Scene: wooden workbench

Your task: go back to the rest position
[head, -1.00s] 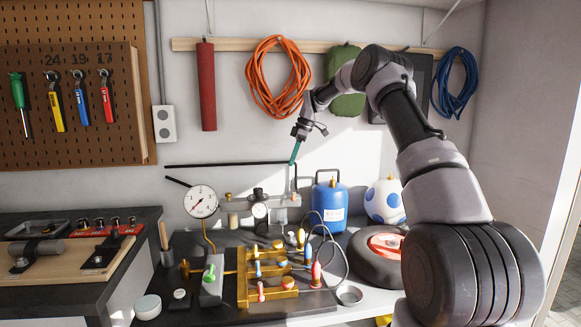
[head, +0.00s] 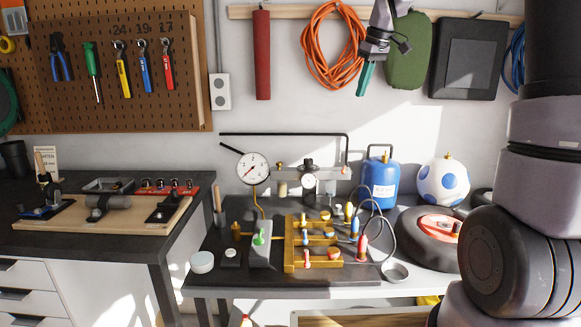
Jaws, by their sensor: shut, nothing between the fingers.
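My gripper (head: 365,79) is in the upper middle right of the head view, with teal fingers pointing down. It is shut and empty, in the air above the bench, in front of the wall. It is apart from everything on the bench. An orange coiled hose (head: 333,50) hangs just left of it and a green bag-like item (head: 404,52) just right of it. My arm's upper links leave the picture at the top; its lower links stand at the right edge.
A pressure gauge (head: 252,168), a yellow manifold (head: 291,243) with coloured valves, a blue gas bottle (head: 381,182) and a white-blue ball-shaped tank (head: 443,181) stand on the bench below. A black bent pipe (head: 285,134) rises behind them. A tool pegboard (head: 100,113) is at left.

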